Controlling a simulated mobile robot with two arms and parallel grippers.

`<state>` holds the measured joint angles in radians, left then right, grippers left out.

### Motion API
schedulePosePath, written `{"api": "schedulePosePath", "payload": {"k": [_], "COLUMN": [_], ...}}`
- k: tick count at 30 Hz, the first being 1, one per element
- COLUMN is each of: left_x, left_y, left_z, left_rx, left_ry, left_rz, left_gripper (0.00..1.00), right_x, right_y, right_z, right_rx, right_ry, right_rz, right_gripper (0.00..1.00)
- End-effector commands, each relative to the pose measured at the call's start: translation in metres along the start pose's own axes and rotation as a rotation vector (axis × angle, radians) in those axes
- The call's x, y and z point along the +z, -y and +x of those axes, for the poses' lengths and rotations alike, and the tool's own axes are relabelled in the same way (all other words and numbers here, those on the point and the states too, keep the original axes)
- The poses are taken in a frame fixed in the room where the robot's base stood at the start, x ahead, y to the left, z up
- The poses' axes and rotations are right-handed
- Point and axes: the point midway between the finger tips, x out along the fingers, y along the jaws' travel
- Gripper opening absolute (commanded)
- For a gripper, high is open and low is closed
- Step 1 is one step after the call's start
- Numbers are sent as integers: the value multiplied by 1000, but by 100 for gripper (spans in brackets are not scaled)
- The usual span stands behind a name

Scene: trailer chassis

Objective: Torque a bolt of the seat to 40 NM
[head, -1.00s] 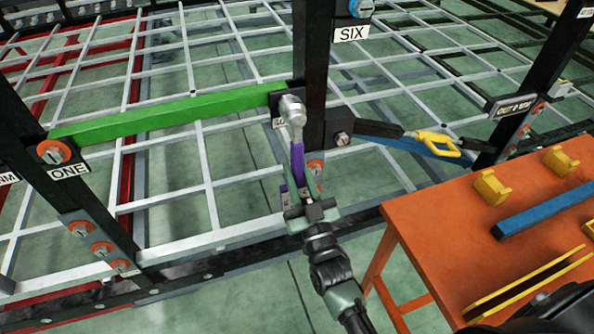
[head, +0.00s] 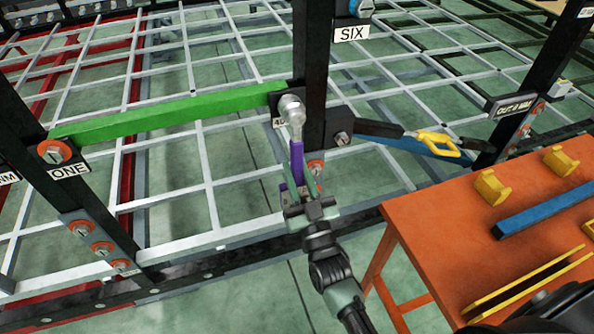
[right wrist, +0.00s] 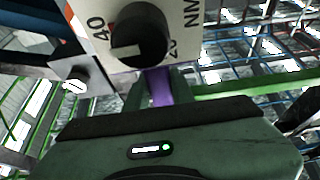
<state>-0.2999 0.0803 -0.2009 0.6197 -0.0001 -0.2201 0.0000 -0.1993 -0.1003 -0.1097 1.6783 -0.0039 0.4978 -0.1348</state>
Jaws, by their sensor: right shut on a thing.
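A torque wrench with a purple handle (head: 297,162) and a silver head stands nearly upright in the head view. My right gripper (head: 302,190) is shut on the lower part of its handle. The wrench head is at the plate (head: 277,104) at the right end of the green bar (head: 165,117), over where a bolt would be; the bolt is hidden. The purple handle (right wrist: 160,87) shows between the fingers. My left gripper is not in view.
A black post (head: 311,70) stands beside the wrench head, with another bolt (head: 342,139) to its right. An orange table (head: 440,230) at right carries yellow blocks and a blue bar. A yellow-handled tool (head: 437,142) lies behind it. A grey grid frame spreads behind.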

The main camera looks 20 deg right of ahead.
Motion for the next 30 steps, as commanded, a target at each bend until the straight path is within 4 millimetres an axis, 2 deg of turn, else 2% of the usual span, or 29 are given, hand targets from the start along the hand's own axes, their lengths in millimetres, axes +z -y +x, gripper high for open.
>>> {"api": "schedulePosePath", "payload": {"k": [30], "left_x": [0], "left_y": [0], "left_z": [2], "left_rx": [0], "left_ry": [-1], "left_rz": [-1], "left_gripper": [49], "right_x": [2], "right_y": [0], "right_z": [12], "right_rx": [1], "right_ry": [-7], "right_rz": [1], "right_gripper": [0]}}
